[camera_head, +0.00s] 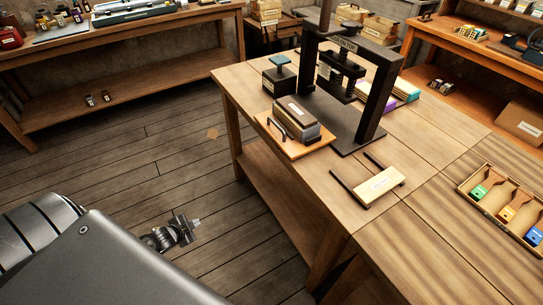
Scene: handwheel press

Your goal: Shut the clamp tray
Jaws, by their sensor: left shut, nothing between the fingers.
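An orange-brown tray (315,146) with a dark bar handle (276,126) sits on the wooden workbench, at the front left of the black handwheel press (376,98). A thick grey-brown block (298,112) lies on it. The tray sticks out from the press frame, and the block is outside the uprights. I cannot read a label that names it the clamp tray. My left gripper (192,226) is shut and empty over the floor, left of the bench and well apart from the tray. My right gripper is not in view.
A pale labelled plate between two dark bars (380,184) lies on the bench before the press. A small dark green-topped block (280,77) stands beside the tray. An open wooden box (484,208) with coloured items is at right. Floor left of the bench is mostly clear.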

